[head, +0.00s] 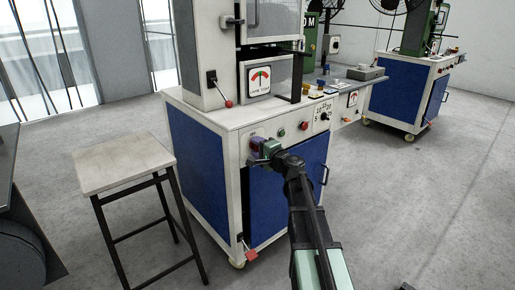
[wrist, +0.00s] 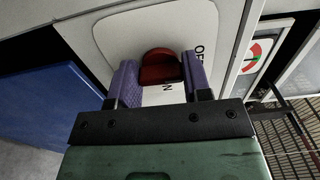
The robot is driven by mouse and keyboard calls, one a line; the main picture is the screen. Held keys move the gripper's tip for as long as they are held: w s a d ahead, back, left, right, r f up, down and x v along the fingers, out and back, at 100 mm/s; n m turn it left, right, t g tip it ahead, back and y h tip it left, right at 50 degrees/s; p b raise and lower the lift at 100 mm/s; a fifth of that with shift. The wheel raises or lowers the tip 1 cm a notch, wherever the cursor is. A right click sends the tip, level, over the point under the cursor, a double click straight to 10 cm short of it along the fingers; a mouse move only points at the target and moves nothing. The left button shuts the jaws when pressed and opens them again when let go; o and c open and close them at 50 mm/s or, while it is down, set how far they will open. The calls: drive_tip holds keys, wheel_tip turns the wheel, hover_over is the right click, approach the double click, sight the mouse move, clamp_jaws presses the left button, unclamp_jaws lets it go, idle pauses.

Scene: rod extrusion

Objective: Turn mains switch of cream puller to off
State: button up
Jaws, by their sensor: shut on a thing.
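The cream puller (head: 236,117) stands in the middle of the head view, a cream machine on a blue-panelled cabinet. Its mains switch is a red rotary knob (wrist: 161,68) on a pale plate (wrist: 118,36) with dark lettering; the letters "OF" show to its right and an "N" below it. My gripper (head: 257,143) is at the upper left of the cabinet's front panel and covers the switch in the head view. In the wrist view its purple fingers (wrist: 160,82) stand on either side of the red knob, shut on it.
A green button (head: 281,132), a red button (head: 304,125) and a numbered dial (head: 324,117) sit right of my gripper on the same panel. A stool (head: 125,165) stands at left. A red-tipped lever (head: 228,103) juts out above. Open floor lies at right.

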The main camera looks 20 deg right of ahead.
idle(0.3)
drive_tip(key=o, duration=0.9)
drive_tip(key=v, duration=1)
drive_tip(key=shift+s, duration=0.4)
